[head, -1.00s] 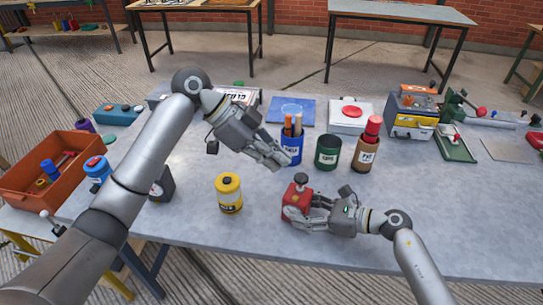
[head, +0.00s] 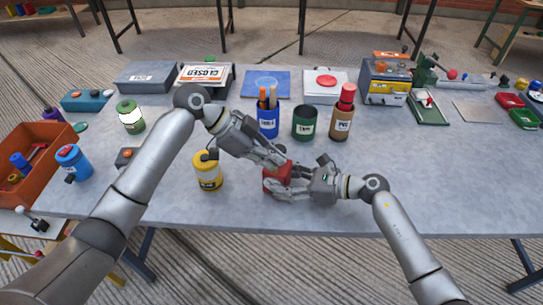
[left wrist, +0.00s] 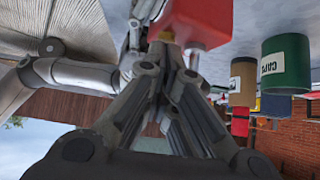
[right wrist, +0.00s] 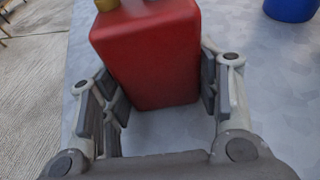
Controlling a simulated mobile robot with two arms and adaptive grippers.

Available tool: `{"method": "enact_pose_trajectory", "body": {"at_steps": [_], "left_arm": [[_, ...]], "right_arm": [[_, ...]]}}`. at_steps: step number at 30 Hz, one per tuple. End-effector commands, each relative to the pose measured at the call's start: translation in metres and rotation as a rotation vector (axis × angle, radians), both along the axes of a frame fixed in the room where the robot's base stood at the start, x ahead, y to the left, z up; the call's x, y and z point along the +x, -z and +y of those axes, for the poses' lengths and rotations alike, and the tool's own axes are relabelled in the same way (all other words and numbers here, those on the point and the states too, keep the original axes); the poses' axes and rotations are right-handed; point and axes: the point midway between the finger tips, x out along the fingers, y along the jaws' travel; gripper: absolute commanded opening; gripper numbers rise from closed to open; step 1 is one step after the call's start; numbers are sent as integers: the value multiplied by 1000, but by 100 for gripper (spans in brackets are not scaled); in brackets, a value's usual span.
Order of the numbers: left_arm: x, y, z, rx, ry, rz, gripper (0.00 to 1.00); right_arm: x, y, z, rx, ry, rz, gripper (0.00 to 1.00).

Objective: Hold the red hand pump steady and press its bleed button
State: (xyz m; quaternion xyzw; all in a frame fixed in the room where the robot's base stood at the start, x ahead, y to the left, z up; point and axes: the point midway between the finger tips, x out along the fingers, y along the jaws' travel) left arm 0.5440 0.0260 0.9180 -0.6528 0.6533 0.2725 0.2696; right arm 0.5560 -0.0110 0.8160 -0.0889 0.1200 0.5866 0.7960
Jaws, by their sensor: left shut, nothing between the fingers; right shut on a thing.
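The red hand pump (head: 271,182) stands near the front edge of the grey table. My right gripper (head: 283,186) is shut on its body; in the right wrist view the fingers lie on either side of the red block (right wrist: 152,58). A brass-coloured knob (right wrist: 103,26) shows at the pump's top left there. My left gripper (head: 284,163) is shut and empty, its fingertips at the top of the pump. In the left wrist view the closed fingers (left wrist: 170,52) point at the red body (left wrist: 200,20), by a small brass part. Whether they touch the button is hidden.
A yellow can (head: 208,172) stands just left of the pump. Blue (head: 268,124), green (head: 304,124) and brown (head: 341,124) cups stand behind it. An orange bin (head: 32,150) is at the left.

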Motion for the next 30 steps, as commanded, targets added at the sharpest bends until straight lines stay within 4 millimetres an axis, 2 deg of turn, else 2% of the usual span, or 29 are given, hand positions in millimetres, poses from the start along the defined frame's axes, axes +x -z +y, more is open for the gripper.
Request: {"method": "enact_pose_trajectory", "body": {"at_steps": [6,17,20,30], "left_arm": [[-1,18,0,1,1,2,0],[-1,21,4,11,-1,8,0],[-1,14,12,12,-1,7,0],[0,-30,46,-2,-1,-6,0]], "right_arm": [[0,1,0,-1,0,3,44],[-1,0,1,3,-3,2,44],[-1,0,1,3,-3,2,44],[0,1,0,0,-1,1,44]]}}
